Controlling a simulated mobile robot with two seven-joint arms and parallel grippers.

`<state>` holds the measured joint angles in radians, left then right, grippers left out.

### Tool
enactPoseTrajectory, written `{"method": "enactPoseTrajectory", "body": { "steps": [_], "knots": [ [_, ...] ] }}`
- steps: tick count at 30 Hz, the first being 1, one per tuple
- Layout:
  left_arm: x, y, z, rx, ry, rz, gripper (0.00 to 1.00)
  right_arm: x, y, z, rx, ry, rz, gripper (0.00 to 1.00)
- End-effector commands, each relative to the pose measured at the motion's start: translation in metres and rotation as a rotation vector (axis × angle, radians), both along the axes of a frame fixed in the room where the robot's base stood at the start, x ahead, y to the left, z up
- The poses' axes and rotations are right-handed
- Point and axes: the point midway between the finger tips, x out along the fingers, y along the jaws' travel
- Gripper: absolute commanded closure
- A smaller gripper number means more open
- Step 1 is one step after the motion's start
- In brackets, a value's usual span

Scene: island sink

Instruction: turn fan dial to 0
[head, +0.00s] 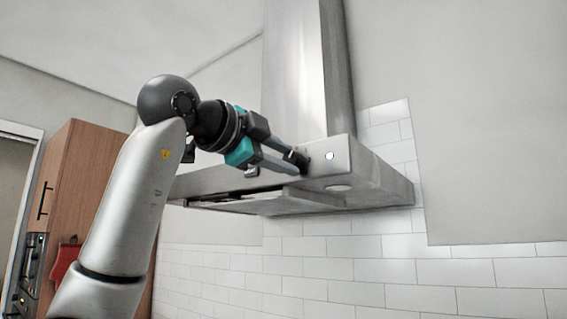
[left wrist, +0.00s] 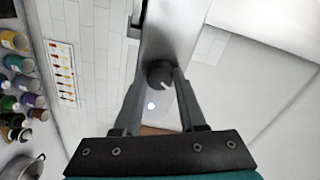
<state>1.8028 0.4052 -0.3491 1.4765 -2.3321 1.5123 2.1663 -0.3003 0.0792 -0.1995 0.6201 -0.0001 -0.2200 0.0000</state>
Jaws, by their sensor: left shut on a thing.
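The steel range hood (head: 365,175) hangs on the wall, and its front face also shows in the left wrist view (left wrist: 165,35). The fan dial (left wrist: 160,74) is a dark round knob with a light pointer mark, on the hood's front face. My left gripper (head: 297,160) reaches the front face from the left. In the left wrist view its two fingertips stand on either side of the dial, and it is shut on the dial. In the head view the fingers mostly hide the dial. I cannot read any numbers by it. My right gripper is not in view.
A small lit round button (head: 329,156) sits on the front face to the right of the dial. A wooden cabinet (head: 85,190) stands at the left. In the left wrist view, several jars (left wrist: 22,85) and a pot (left wrist: 22,167) show at the left edge.

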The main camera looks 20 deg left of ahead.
Motion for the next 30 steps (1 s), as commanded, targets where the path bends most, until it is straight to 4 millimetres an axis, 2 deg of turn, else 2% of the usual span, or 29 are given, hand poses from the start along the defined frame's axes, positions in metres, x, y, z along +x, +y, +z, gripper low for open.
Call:
{"method": "enactPoseTrajectory", "body": {
  "steps": [15,30],
  "knots": [
    [0.0,0.0,-0.002,-0.401,0.147,0.001,1.0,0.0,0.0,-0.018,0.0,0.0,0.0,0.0],
    [0.0,0.0,-0.002,-0.542,0.199,0.001,1.0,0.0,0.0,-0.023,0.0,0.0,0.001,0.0]
  ]
}}
